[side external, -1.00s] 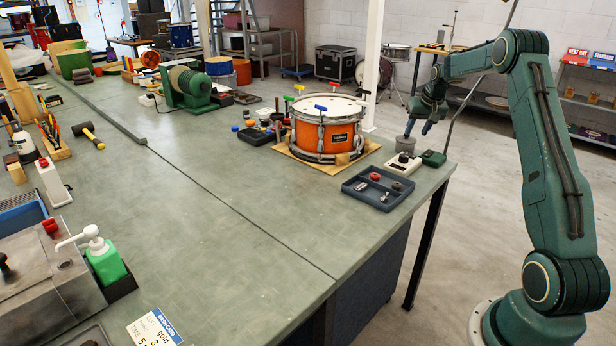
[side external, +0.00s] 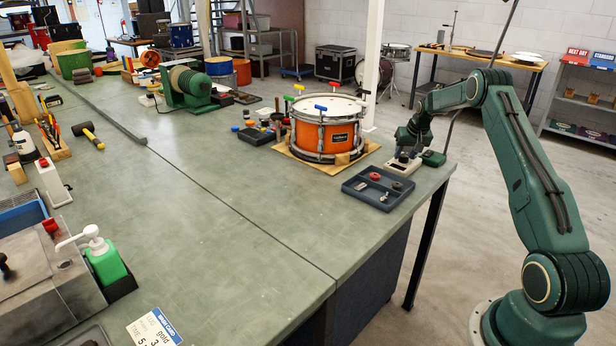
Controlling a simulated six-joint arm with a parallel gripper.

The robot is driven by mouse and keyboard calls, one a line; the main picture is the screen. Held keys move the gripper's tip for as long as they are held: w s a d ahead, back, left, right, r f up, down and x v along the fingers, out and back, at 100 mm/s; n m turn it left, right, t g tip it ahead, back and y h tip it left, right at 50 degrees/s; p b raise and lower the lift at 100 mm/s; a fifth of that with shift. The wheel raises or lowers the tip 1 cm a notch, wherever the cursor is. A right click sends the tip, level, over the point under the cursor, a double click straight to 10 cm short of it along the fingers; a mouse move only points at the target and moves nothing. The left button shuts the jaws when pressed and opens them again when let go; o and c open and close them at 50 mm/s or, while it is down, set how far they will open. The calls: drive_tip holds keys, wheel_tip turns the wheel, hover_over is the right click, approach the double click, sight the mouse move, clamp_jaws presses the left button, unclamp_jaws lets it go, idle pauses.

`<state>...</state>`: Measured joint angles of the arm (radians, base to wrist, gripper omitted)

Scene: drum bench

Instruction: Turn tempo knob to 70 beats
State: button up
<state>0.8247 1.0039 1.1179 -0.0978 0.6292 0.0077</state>
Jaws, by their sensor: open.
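A small white box with a dark knob on top (side external: 401,166) sits near the right end of the green bench, beyond the compartment tray. I take it for the tempo unit. My gripper (side external: 404,153) points down at the box's knob, with its fingertips at or just above it. The jaws are open. At this size I cannot tell whether the fingers are around the knob or touching it. Any scale or reading is too small to make out.
A small green box (side external: 432,159) stands close to the right of the white box. A dark blue tray (side external: 362,197) with small parts lies in front. An orange snare drum (side external: 308,137) stands on a wooden board to the left. The bench (side external: 230,200) is clear in the middle.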

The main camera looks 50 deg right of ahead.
drive_tip(key=shift+w+f, duration=0.1)
drive_tip(key=c, duration=0.7)
drive_tip(key=shift+n, duration=0.3)
drive_tip(key=shift+d+n+t+y, duration=0.15)
drive_tip(key=shift+n+y, duration=0.35)
drive_tip(key=shift+n, duration=0.8)
drive_tip(key=shift+n+t+y, duration=0.25)
drive_tip(key=shift+n+y, duration=0.25)
drive_tip(key=shift+n, duration=0.8)
drive_tip(key=o, duration=0.7)
